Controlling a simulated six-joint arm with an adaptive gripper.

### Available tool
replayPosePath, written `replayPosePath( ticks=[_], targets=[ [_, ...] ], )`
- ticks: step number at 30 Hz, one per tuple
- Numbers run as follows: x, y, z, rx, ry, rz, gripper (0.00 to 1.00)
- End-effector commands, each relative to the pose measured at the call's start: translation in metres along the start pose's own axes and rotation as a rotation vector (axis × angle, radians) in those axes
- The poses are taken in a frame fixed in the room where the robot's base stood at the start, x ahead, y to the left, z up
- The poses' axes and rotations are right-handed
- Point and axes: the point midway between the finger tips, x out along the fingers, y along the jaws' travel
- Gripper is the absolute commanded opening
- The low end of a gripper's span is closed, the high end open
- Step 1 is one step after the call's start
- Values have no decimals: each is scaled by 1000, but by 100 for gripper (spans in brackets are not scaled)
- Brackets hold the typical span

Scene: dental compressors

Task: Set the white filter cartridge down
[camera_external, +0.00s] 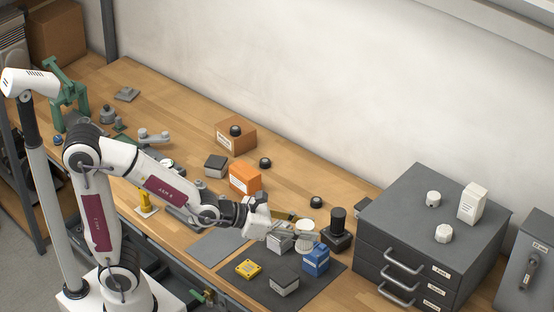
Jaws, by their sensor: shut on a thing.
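My gripper (297,234) is at the end of the arm, over the dark mat on the bench. It is shut on the white filter cartridge (305,243), a small pale round piece at the fingertips. The fingers partly cover the cartridge. I cannot tell from this view whether its underside touches anything. A grey-white box (280,240) is just left of it, and a blue box (316,260) stands close in front and to the right.
The dark mat (323,283) also holds a yellow piece (249,268) and a grey-topped block (284,281). A black knobbed part (337,230) stands close behind right. A grey drawer cabinet (400,236) with white pieces on top is at right. A grey mat (216,246) is bare.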

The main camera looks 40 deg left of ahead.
Motion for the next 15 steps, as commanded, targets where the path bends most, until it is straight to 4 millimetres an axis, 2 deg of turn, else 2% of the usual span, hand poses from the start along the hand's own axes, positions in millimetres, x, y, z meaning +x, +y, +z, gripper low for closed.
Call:
replayPosePath(
  ticks=[8, 15],
  targets=[
    [35, 29, 19, -23, -2, 65, 8],
    [72, 66, 35, -50, -4, 136, 8]
  ],
)
